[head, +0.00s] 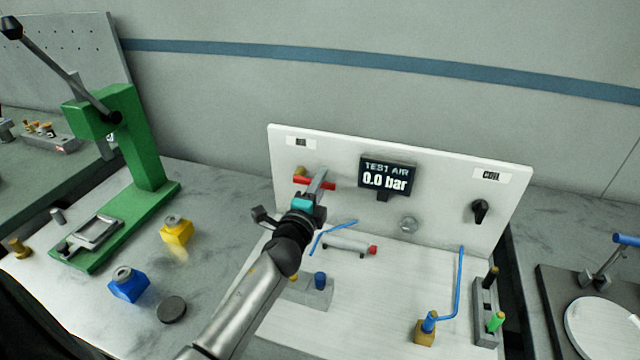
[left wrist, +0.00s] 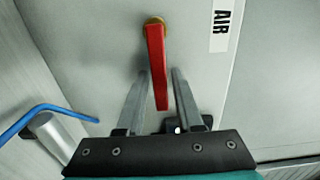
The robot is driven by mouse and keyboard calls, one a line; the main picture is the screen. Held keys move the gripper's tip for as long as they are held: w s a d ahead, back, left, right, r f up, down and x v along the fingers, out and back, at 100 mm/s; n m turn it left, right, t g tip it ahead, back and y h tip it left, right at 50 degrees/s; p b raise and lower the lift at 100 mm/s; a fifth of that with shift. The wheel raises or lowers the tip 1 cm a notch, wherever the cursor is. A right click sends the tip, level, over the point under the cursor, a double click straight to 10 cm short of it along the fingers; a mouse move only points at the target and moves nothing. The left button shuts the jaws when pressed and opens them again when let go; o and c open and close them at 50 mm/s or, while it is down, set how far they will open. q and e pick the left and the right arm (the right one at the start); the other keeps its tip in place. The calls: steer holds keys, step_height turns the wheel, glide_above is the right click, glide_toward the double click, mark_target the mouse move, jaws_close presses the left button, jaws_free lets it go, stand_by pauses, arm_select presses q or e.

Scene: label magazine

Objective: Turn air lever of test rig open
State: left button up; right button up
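The air lever (head: 300,180) is a red bar on a brass fitting on the white upright panel (head: 440,170) of the test rig. In the left wrist view the lever (left wrist: 157,60) hangs from the fitting below the pivot, beside the AIR label (left wrist: 222,25). My left gripper (head: 318,178) is at the lever, its fingers (left wrist: 160,80) open on either side of the bar. A gap shows beside the lever's lower end; contact nearer the fingertips cannot be told. The display (head: 387,177) reads TEST AIR 0.0 bar. My right gripper is not in view.
A black knob (head: 480,211) sits under the COIL label. A cylinder (head: 345,245) with blue tubing lies below the lever. A green press (head: 140,150), a yellow block (head: 176,232) and a blue block (head: 128,285) stand left. The rig's white base has free room in front.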

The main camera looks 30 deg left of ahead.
arm_select(q)
jaws_close()
stand_by(1.1)
